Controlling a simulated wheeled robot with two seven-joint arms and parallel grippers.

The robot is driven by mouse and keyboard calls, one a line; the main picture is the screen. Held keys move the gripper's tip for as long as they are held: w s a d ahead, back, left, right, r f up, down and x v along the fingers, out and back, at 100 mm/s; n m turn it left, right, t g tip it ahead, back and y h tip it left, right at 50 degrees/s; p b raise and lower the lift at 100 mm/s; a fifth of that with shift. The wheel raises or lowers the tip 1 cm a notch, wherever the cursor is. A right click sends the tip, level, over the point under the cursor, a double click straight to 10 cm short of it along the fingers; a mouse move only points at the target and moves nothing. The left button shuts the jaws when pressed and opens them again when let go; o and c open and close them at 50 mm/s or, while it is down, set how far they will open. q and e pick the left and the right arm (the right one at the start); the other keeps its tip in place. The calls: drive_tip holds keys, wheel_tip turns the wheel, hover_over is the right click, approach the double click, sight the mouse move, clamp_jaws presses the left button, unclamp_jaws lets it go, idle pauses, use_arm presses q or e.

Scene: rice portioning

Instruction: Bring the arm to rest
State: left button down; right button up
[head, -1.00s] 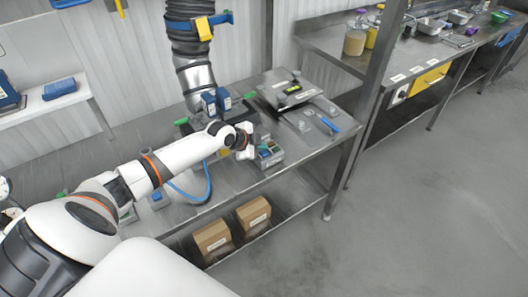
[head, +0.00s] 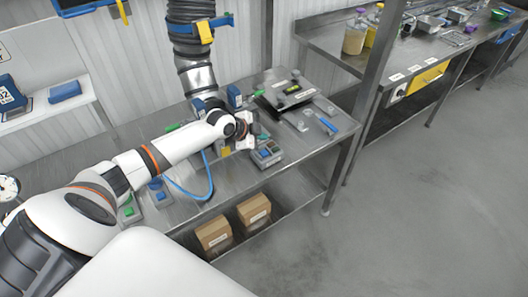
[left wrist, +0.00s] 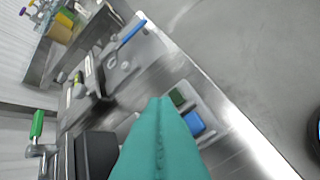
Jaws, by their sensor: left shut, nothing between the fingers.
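My left arm (head: 165,150) reaches in from the left over the steel workbench (head: 290,160). My left gripper (head: 247,132) is at the arm's end, above the bench and close to a grey control box (head: 267,153) with green and blue buttons. In the left wrist view its teal fingers (left wrist: 160,105) are shut together with nothing between them. The control box also shows there beside the fingertips, with a green and a blue button (left wrist: 194,123). My right gripper is in neither view.
A flat dark metal unit (head: 285,92) stands at the bench's back. A ribbed duct (head: 192,45) hangs behind the arm. A blue tool (head: 328,126) lies near the right end. Two cardboard boxes (head: 254,209) sit on the lower shelf. The floor at right is clear.

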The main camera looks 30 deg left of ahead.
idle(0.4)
use_arm(q)
drive_tip(key=s+d+f+n+g+h, duration=0.1)
drive_tip(key=s+d+f+g, duration=0.15)
drive_tip(key=s+d, duration=0.6)
drive_tip(key=s+d+f+n+g, duration=0.1)
drive_tip(key=s+d+f, duration=0.3)
drive_tip(key=s+d, duration=0.45)
drive_tip(key=s+r+n+g+y, duration=0.1)
drive_tip(key=s+r+n+y, duration=0.2)
drive_tip(key=s, duration=0.5)
drive_tip(key=s+r+n+g, duration=0.1)
drive_tip(key=s+r+n, duration=0.3)
drive_tip(key=s, duration=0.5)
wheel_tip(320, 180, down, 30)
drive_tip(key=n+b, duration=0.1)
drive_tip(key=b, duration=0.4)
drive_tip(key=s+a+f+g+b, duration=0.1)
drive_tip(key=s+f, duration=0.8)
drive_tip(key=f, duration=0.2)
drive_tip(key=s+a+f+g+b, duration=0.1)
drive_tip(key=s+f+b, duration=0.1)
drive_tip(key=s+f, duration=0.6)
wheel_tip(320, 180, down, 3)
drive_tip(key=shift+s+a+y, duration=0.3)
drive_tip(key=shift+s, duration=0.05)
